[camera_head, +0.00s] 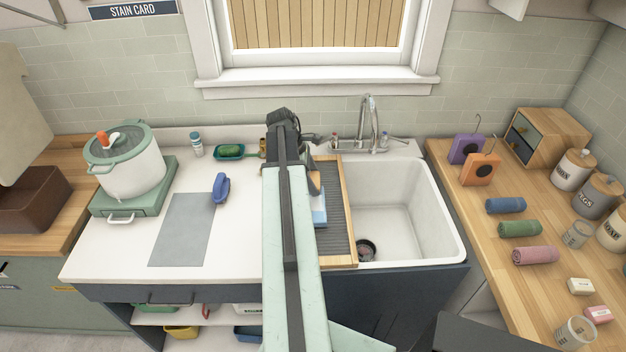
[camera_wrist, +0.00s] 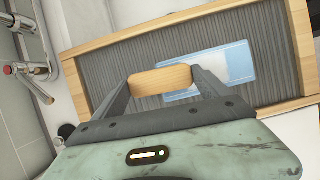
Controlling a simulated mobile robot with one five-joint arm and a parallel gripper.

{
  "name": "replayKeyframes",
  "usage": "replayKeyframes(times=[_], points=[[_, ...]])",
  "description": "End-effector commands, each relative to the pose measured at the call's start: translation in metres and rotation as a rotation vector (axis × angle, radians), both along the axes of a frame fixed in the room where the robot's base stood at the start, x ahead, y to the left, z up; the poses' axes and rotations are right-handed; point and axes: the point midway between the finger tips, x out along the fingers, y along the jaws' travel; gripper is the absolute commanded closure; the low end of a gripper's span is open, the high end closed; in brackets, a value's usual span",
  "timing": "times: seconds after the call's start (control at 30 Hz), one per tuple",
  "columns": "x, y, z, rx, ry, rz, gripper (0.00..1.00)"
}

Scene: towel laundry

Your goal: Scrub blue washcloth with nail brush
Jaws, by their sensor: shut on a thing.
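The blue washcloth (camera_wrist: 239,59) lies flat on the grey ribbed washboard (camera_wrist: 105,62), which has a wooden frame. A pale whitish patch shows on the cloth; I cannot tell what it is. In the head view the cloth (camera_head: 319,211) shows partly beside my arm. My gripper (camera_wrist: 161,80) is shut on a wooden-backed nail brush (camera_wrist: 160,79), its pale wood between the fingers. The brush is over the cloth's near left part in the wrist view and hides some of it. Its bristles are hidden, and I cannot tell whether it touches the cloth.
The white sink basin (camera_head: 395,215) is right of the washboard, with the faucet (camera_head: 369,125) behind. A blue brush (camera_head: 220,188), a grey mat (camera_head: 183,229) and a lidded pot (camera_head: 130,170) are left. Rolled towels (camera_head: 520,229) lie on the right counter.

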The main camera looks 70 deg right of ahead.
Motion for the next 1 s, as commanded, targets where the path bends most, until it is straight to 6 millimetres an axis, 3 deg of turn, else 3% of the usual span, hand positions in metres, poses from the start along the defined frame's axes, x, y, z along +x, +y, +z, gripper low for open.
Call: replayKeyframes(times=[0.5,0.87,1.0], points=[[0.000,0.000,0.059,0.000,-0.001,0.000,0.52],[0.000,0.000,0.060,0.000,-0.001,0.000,0.52],[0.000,0.000,0.071,0.000,-0.001,0.000,0.52]])
